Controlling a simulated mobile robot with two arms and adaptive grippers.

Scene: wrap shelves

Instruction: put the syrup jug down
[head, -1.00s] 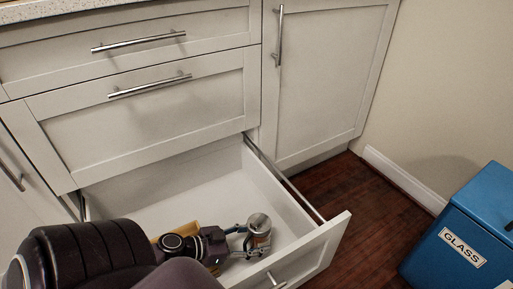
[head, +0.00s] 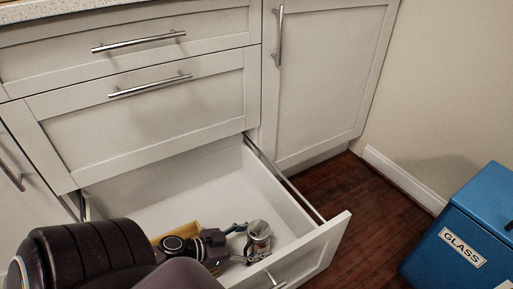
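The syrup jug (head: 259,234) is a small clear-sided container with a round grey metallic top. It stands about upright inside the open bottom drawer (head: 318,240), near its front right part. My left gripper (head: 243,243) reaches in from the left, low in the drawer, with its fingers spread beside the jug. It looks open, with one finger at the jug's far side and one nearer the drawer front. The jug's base is partly hidden, so its contact with the drawer floor is hard to see. My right gripper is not in view.
A yellowish-brown item (head: 177,234) lies in the drawer, partly hidden behind my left wrist. The drawer's back and middle floor are clear. Closed drawers (head: 150,105) are above. A blue glass bin (head: 460,235) stands at right on the dark wooden floor.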

